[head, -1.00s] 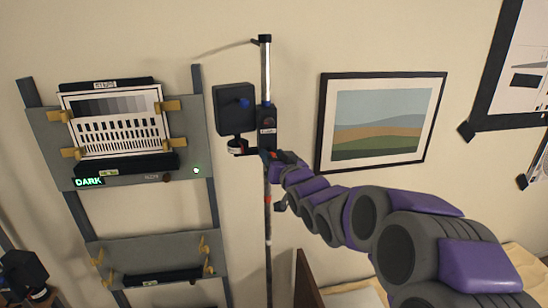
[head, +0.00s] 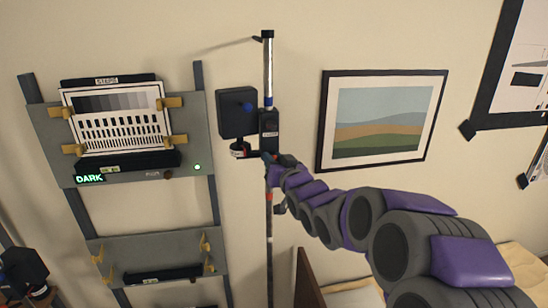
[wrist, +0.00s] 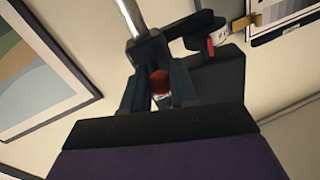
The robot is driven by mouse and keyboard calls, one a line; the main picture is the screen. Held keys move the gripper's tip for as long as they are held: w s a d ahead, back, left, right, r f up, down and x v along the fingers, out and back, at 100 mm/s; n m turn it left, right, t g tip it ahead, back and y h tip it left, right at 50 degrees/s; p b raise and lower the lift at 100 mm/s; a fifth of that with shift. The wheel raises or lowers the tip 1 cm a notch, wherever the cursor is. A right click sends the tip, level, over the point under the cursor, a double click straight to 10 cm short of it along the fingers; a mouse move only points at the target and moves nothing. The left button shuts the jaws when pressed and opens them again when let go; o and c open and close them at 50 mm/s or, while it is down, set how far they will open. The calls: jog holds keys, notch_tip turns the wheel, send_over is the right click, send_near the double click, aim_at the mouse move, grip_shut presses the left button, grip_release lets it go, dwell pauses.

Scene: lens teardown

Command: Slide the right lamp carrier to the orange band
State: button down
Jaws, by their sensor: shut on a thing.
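The right lamp carrier (head: 269,127) is a dark block on a thin upright pole (head: 268,70). A blue band (head: 268,101) shows on the pole just above the carrier. A small orange-red mark (head: 269,196) shows on the pole below it. My gripper (head: 271,160) is at the carrier's lower end and shut on it. In the wrist view the fingers (wrist: 160,88) close around the dark carrier, with a red knob (wrist: 160,81) between them. The exact contact is partly hidden.
A grey rack (head: 122,130) at the left holds a striped test chart (head: 115,118) and a green "DARK" display (head: 89,179). Wooden furniture (head: 308,280) stands below.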

notch_tip(320, 180, down, 30)
jog(key=b, duration=1.1)
jog(key=shift+r, duration=0.15)
jog(key=c, duration=0.9)
grip_release()
jog(key=shift+w, duration=0.25)
jog(key=shift+c, duration=0.2)
jog(key=shift+s+a, duration=0.1)
jog(key=shift+s, duration=0.05)
jog(key=shift+b, duration=0.3)
jog(key=b+v, duration=0.4)
jog(key=v, duration=0.5)
jog(key=shift+b, duration=1.2)
